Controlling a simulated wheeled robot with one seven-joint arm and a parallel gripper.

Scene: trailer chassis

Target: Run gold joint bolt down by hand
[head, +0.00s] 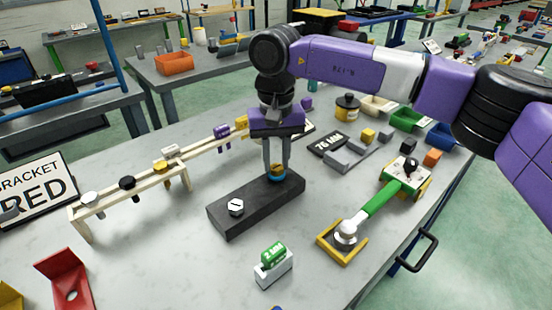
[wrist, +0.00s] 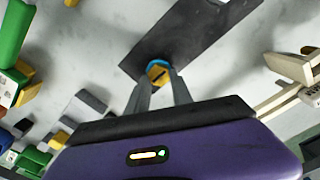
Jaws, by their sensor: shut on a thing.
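The gold bolt (head: 277,170) stands at the far end of a dark grey block (head: 255,206), with a blue ring around its base. My gripper (head: 277,172) points straight down with its fingers closed on either side of the bolt head. In the wrist view the gold hex head (wrist: 157,73) sits between the two fingertips, with the blue ring (wrist: 158,63) just beyond it. The dark block (wrist: 185,35) runs away beyond the fingers. A white bolt head with a dark slot (head: 236,207) sits at the block's near end. How deep the gold bolt sits is hidden.
A cream rail rack (head: 130,190) with several coloured knobs stands left of the block. A green-handled tool (head: 380,200) rests at right by a yellow frame (head: 341,258). Bins and grey blocks lie behind right.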

